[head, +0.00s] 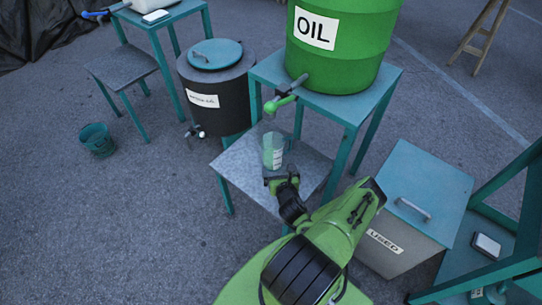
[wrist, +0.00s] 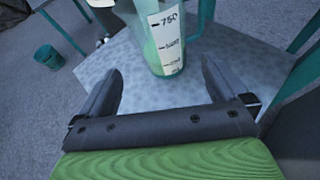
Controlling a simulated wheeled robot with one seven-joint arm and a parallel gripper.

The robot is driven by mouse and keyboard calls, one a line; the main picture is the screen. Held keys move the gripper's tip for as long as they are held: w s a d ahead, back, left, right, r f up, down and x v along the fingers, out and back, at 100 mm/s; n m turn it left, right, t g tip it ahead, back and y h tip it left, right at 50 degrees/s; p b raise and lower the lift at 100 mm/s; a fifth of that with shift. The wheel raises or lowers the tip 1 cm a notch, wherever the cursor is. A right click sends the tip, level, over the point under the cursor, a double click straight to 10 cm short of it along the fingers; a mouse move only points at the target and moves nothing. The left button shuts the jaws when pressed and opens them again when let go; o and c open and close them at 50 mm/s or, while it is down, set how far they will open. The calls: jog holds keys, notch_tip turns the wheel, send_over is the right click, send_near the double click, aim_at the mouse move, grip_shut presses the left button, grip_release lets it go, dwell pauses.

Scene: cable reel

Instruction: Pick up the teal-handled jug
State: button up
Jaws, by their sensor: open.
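A clear measuring jug (head: 273,150) with black marks on a white strip stands upright on a low grey metal-topped stand (head: 237,165). Green liquid shows in its lower part in the wrist view, where the jug (wrist: 165,45) is ahead between the fingers. My gripper (head: 281,180) is open and empty on the near side of the jug. In the wrist view, the fingers of my gripper (wrist: 157,80) are apart, with bare metal between them and the jug.
A green OIL drum (head: 345,45) with a green tap (head: 280,103) stands on a teal stand just behind the jug. A dark lidded drum (head: 222,105) is left. A USED bin (head: 400,240) is right. A teal bucket (head: 97,139) is on the open floor at left.

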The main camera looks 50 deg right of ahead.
aim_at(274, 159)
jog(key=b+x, duration=0.3)
jog(key=x, duration=0.4)
jog(key=shift+f, duration=0.15)
jog(key=b+x, duration=0.1)
jog(key=x, duration=0.4)
jog(key=shift+w+d, duration=0.2)
jog(key=shift+d, duration=0.1)
jog(key=shift+c, duration=0.3)
jog(key=c, duration=1)
jog(key=shift+r+p, duration=2.25)
jog(key=shift+r, duration=2.8)
